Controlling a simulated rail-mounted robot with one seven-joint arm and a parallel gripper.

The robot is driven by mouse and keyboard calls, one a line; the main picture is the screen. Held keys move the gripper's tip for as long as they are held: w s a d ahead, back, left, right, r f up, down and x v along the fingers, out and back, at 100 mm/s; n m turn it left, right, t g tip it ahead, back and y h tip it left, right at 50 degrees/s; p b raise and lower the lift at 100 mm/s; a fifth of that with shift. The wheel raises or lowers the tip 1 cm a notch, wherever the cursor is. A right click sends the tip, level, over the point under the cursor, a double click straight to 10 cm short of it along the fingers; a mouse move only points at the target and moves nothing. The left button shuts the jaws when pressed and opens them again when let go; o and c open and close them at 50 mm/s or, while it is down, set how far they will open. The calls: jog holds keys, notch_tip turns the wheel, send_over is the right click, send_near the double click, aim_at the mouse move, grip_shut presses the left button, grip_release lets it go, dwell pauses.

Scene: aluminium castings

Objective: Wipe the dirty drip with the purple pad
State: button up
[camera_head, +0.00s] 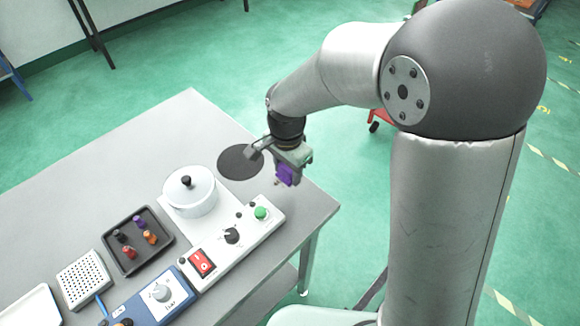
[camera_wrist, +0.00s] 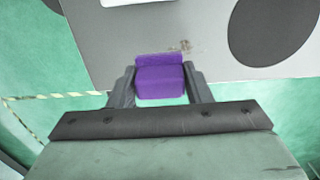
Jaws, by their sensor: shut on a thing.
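My gripper (camera_head: 286,172) is shut on the purple pad (camera_head: 286,176) and holds it near the right end of the grey table (camera_head: 197,112). In the wrist view, the purple pad (camera_wrist: 160,80) sits between the two fingers of my gripper (camera_wrist: 160,88). A small brownish drip mark (camera_wrist: 183,46) shows on the grey tabletop just beyond the pad's upper right edge. The pad looks apart from the mark in the picture. Whether the pad touches the table is hard to tell. The drip cannot be made out in the head view.
A dark round disc (camera_head: 240,162) lies on the table left of my gripper. A white lidded pot (camera_head: 190,197), a white control box (camera_head: 222,250) with knobs, a black tray (camera_head: 120,238) of small pegs and a blue box (camera_head: 150,297) stand further left. The table's right edge is close.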

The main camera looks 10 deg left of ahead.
aim_at(288, 191)
notch_tip(288, 191, down, 4)
jog(key=shift+f+b, duration=0.15)
jog(key=shift+b, duration=1.1)
jog(key=shift+f+b, duration=0.45)
jog(key=shift+f, duration=0.5)
jog(key=shift+w+a+r+p, duration=0.1)
jog(key=shift+w+a+p, duration=0.3)
jog(key=shift+w+a, duration=0.25)
jog(key=shift+c, duration=0.4)
jog(key=shift+w+a+p, duration=0.3)
jog(key=shift+w+a, duration=0.45)
jog(key=shift+a, duration=0.35)
jog(key=shift+w+a+p, duration=0.3)
jog(key=shift+w+a, duration=0.45)
jog(key=shift+a, duration=0.3)
jog(key=shift+s+d, duration=0.1)
jog(key=shift+d, duration=0.05)
jog(key=shift+s+d+b, duration=0.4)
jog(key=shift+s+d, duration=0.65)
jog(key=shift+d, duration=0.35)
jog(key=shift+s+d+b, duration=0.35)
jog(key=shift+s+d, duration=0.7)
jog(key=shift+d, duration=0.3)
jog(key=shift+a+r+p, duration=0.1)
jog(key=shift+r+p, duration=2.4)
jog(key=shift+r, duration=1.6)
